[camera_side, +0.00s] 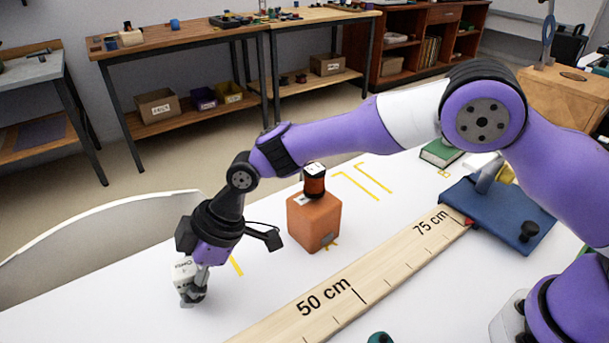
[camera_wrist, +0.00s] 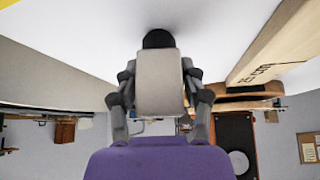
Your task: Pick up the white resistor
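The white resistor (camera_side: 183,276) is a small pale block with dark lettering, low at the left of the white table in the side view. My gripper (camera_side: 194,291) points down at it and partly covers it. In the wrist view the resistor (camera_wrist: 160,82) fills the space between the two grey fingers of my gripper (camera_wrist: 159,92), which press on both its sides. A dark round part shows at its far end. I cannot tell whether it touches the table.
An orange block (camera_side: 313,222) with a dark, copper-coloured coil (camera_side: 315,180) on top stands right of my gripper. A wooden ruler (camera_side: 375,268) runs along the table to a blue stand (camera_side: 497,215). A green book (camera_side: 441,153) lies behind. White table around my gripper is clear.

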